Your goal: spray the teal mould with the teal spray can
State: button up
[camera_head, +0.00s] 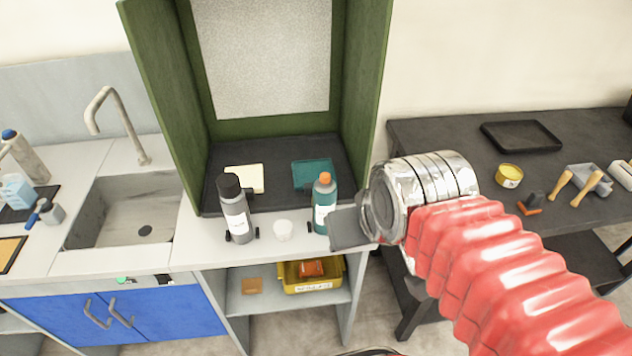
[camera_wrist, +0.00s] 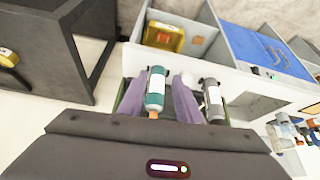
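The teal spray can (camera_head: 323,207), with an orange cap, stands upright on the pale counter at the front of the green booth. The teal mould (camera_head: 314,174) lies flat on the booth's dark floor, behind the can. My gripper (camera_wrist: 159,92) is open, with its two fingers spread on either side of the teal can in the wrist view (camera_wrist: 155,90). In the head view my gripper comes in from the right, close beside the can, and its far finger is hidden. I see gaps between fingers and can; contact cannot be told.
A grey spray can (camera_head: 235,213) with a black cap stands left, with a small white cup (camera_head: 283,230) between the cans. A cream mould (camera_head: 244,178) lies in the booth (camera_head: 361,90). A yellow bin (camera_head: 312,284) sits on the shelf below. A dark bench (camera_head: 450,140) with tools stands right.

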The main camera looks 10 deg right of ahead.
grip_shut()
dwell(1.2)
